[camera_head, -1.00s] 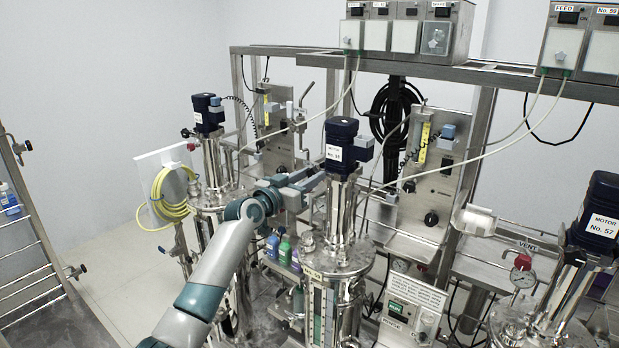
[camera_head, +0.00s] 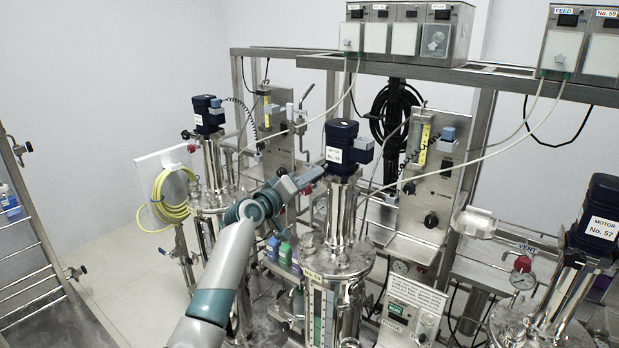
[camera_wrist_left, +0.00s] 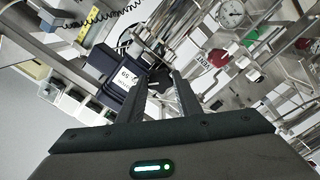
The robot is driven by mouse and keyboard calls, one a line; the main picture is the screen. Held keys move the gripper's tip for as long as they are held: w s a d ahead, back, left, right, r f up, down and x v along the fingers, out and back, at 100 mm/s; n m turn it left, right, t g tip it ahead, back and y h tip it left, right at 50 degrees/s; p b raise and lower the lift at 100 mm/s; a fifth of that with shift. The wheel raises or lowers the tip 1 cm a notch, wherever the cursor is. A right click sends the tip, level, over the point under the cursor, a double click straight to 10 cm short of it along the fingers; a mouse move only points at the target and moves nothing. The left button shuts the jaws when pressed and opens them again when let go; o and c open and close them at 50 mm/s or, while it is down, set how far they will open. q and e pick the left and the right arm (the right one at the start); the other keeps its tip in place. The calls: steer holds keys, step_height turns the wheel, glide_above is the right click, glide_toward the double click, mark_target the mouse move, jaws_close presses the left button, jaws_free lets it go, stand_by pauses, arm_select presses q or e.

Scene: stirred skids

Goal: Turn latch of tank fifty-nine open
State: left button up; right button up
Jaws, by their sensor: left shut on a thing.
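My left gripper (camera_head: 314,178) reaches in beside the middle tank, close to the left of its motor column, and is shut. It also shows in the left wrist view (camera_wrist_left: 160,82), where its two dark fingers reach toward the machinery. What lies between the fingers is too small to see clearly; it appears to be the latch. A dark blue motor (camera_wrist_left: 112,66) next to the fingertips carries a white label that seems to read 59. In the head view the middle motor (camera_head: 341,133) stands over a steel tank (camera_head: 338,262); its label number is hard to read. My right gripper is out of view.
The motor labelled No. 57 (camera_head: 596,215) stands at the right. Another motor (camera_head: 207,113) stands at the back left near a yellow hose (camera_head: 172,197). Control boxes (camera_head: 405,32) sit on the overhead rail, and thin tubes hang across. Open floor lies at left.

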arm_select(q)
steer(key=shift+n+p, duration=1.65)
steer(key=shift+n, duration=2.35)
steer(key=shift+f, duration=0.1)
steer(key=o, duration=1)
steer(key=shift+a, duration=0.1)
steer(key=shift+o, duration=0.2)
steer(key=shift+s+a, duration=0.1)
steer(key=shift+s, duration=0.05)
